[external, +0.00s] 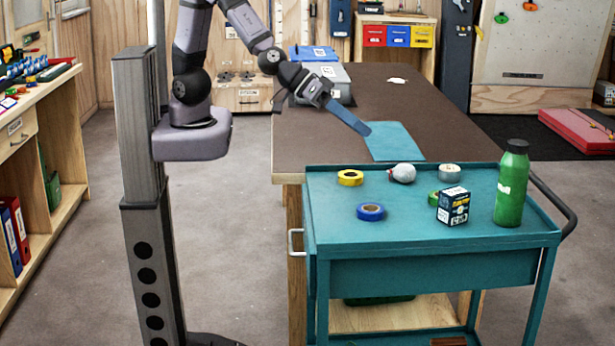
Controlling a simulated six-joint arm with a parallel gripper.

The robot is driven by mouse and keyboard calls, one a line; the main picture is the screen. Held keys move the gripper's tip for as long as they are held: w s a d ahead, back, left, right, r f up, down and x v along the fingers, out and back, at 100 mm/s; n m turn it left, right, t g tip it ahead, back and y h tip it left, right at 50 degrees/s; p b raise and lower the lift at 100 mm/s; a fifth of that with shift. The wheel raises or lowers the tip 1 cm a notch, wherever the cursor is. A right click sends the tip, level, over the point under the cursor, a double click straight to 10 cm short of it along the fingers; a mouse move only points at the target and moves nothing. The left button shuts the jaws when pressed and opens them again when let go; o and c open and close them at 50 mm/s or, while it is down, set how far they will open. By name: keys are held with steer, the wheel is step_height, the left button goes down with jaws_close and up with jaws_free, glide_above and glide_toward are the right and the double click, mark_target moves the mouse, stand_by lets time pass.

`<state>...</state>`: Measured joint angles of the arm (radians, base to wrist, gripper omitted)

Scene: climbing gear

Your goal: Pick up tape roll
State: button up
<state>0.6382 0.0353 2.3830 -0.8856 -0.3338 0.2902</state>
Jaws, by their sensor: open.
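Several tape rolls are on the teal cart top: a yellow roll (350,178) at the back left, a blue roll (370,212) in front of it, a grey-white roll (449,172) at the back and a green roll (433,198) partly hidden behind a box. The picture does not tell which one the task means. My gripper (350,119) is above the brown table, behind and left of the cart's rolls, pointing down to the right. A long blue finger shows at its end. It is open, apart from every roll, and nothing is seen held.
A dark small box (453,205), a light bulb (402,172) and a tall green bottle (511,185) also stand on the cart (340,238). A light blue sheet (396,143) lies on the brown table (420,100). A grey case (337,76) is behind my gripper.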

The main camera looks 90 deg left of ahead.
steer(key=s+a+n+t+y+b, duration=0.45)
steer(key=s+y, duration=0.35)
steer(key=y, duration=0.2)
glide_toward(357, 175)
steer(key=shift+w+a+m, duration=0.3)
steer(key=shift+a+m, duration=0.05)
steer(key=shift+a, duration=0.05)
steer(key=shift+p+x, duration=0.65)
steer(key=shift+x, duration=1.05)
steer(key=shift+p+x, duration=0.45)
steer(key=shift+x, duration=1.55)
steer(key=shift+d, duration=0.2)
steer(key=c, duration=1.1)
